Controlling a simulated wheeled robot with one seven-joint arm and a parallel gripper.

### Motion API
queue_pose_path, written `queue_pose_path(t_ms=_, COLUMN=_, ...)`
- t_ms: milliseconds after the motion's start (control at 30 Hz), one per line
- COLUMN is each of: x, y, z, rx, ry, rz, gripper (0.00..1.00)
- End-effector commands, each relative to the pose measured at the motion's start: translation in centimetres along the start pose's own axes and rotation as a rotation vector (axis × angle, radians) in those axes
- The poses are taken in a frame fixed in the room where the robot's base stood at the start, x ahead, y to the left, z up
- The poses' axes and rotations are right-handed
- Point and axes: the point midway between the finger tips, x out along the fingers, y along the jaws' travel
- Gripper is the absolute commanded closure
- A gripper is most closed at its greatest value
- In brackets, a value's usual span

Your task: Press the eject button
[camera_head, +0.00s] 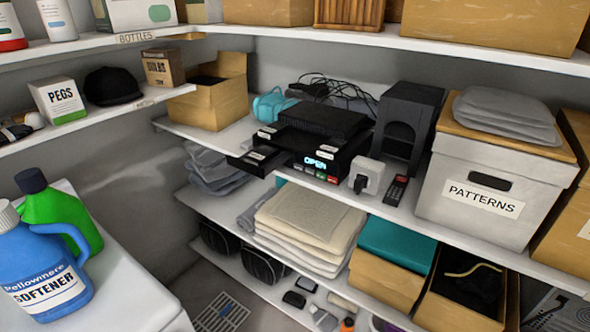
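A black disc player (345,156) stands on the middle shelf, with a lit display (319,163) reading "OPEN". Its tray (254,159) sticks out at the left over the shelf's front edge. A row of small buttons (315,173) runs under the display, including a green one and a red one. Their markings are too small to read, so I cannot tell which is the eject button. My gripper is not in view.
Another black unit (325,119) sits on top, with cables behind. A white plug adapter (367,175), a remote (397,190) and a black speaker-like box (408,125) stand to the right. Folded towels (310,222) lie on the shelf below. A white surface with bottles (50,245) stands front left.

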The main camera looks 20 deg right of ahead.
Motion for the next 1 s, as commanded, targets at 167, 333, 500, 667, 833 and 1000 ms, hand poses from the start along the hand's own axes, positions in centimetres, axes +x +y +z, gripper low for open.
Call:
queue_pose_path(t_ms=167, x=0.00, y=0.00, z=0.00, rx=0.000, ry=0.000, rz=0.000, gripper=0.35)
queue_pose_path(t_ms=333, x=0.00, y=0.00, z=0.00, rx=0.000, ry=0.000, rz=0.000, gripper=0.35)
queue_pose_path(t_ms=500, x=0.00, y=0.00, z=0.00, rx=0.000, ry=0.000, rz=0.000, gripper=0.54)
queue_pose_path(t_ms=667, x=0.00, y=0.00, z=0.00, rx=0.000, ry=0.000, rz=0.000, gripper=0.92)
queue_pose_path(t_ms=833, x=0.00, y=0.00, z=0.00, rx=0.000, ry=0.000, rz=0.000, gripper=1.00)
queue_pose_path(t_ms=1000, x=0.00, y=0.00, z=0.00, rx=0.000, ry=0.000, rz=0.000, gripper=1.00)
